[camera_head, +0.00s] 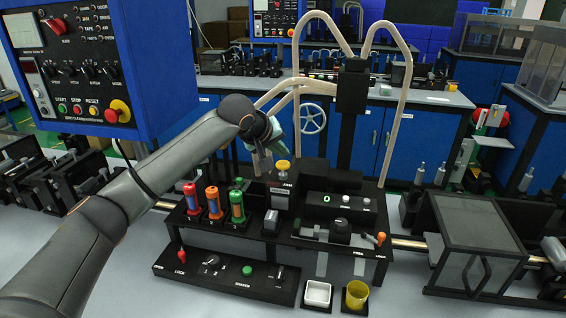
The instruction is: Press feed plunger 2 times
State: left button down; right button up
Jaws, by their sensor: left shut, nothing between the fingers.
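My left gripper (264,163) hangs at the end of my left arm, above the back of the black tape payoff station. Its fingers are shut and empty, small and partly hidden by the wrist. A yellow-topped knob (283,166) stands just right of the fingers, with a visible gap. A black block with a rounded top (340,231) sits on the front ledge, and an orange-tipped lever (380,238) stands to its right. The small labels are hard to read, so I cannot tell surely which part is the feed plunger. The counter display (327,198) appears to show a green 0. My right gripper is out of view.
Red, orange and green canisters (214,203) stand at the station's left. A control strip (226,275) with a red switch lies in front. A white tray (318,294) and a yellow cup (356,294) stand front centre. A clear-sided box (474,243) is at right.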

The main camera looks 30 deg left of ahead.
aim_at(283, 164)
pick_arm(q)
jog(key=shift+f, duration=0.15)
jog(key=shift+f, duration=0.2)
jog(key=shift+f, duration=1.4)
dwell(1.2)
jog(key=shift+r+p, duration=0.55)
jog(key=shift+r, duration=1.2)
jog(key=shift+r, duration=2.55)
